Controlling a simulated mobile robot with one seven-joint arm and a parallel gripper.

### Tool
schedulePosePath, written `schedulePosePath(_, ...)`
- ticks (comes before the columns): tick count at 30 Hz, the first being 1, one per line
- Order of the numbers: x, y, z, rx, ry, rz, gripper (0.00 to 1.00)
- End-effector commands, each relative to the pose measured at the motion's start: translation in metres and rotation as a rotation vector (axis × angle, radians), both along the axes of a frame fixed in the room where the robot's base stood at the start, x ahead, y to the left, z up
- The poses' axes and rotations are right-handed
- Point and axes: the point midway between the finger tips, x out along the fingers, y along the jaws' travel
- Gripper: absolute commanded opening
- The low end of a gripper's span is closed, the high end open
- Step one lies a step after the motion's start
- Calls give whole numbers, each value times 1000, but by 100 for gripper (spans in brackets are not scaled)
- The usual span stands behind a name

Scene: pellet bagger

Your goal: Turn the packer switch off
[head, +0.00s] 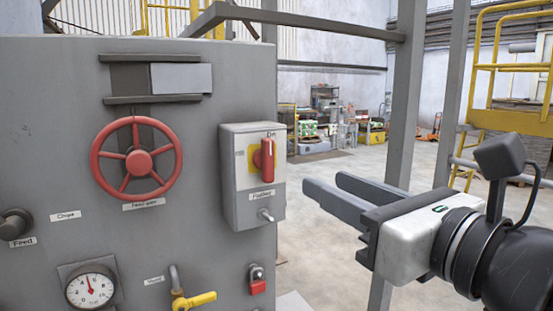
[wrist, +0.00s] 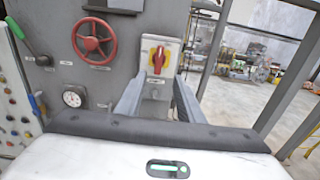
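The packer switch box (head: 250,200) is a grey box on the right part of the grey panel. It carries a red rotary handle (head: 264,160) on a yellow plate, with the handle upright and a label that looks like "On" above it. A label below the handle seems to read "Packer". In the wrist view the red handle (wrist: 158,60) shows ahead, between the fingers. My gripper (head: 325,190) is open and empty, to the right of the box and apart from it. Its fingers point left toward the box.
A red handwheel (head: 137,160), a gauge (head: 91,287), a yellow-handled valve (head: 192,300) and a small red padlock-like part (head: 257,280) are on the panel. A grey post (head: 404,110) stands behind my gripper. Open floor lies to the right.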

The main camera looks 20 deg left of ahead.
Motion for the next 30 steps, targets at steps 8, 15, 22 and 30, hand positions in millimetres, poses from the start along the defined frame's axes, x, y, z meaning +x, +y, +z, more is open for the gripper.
schedulePosePath(8,31,39,-6,-8,0,-1,34)
schedulePosePath(15,64,81,-3,-7,-2,2,34)
schedulePosePath(22,90,114,-1,-6,-4,2,34)
schedulePosePath(30,104,130,0,-4,-5,1,34)
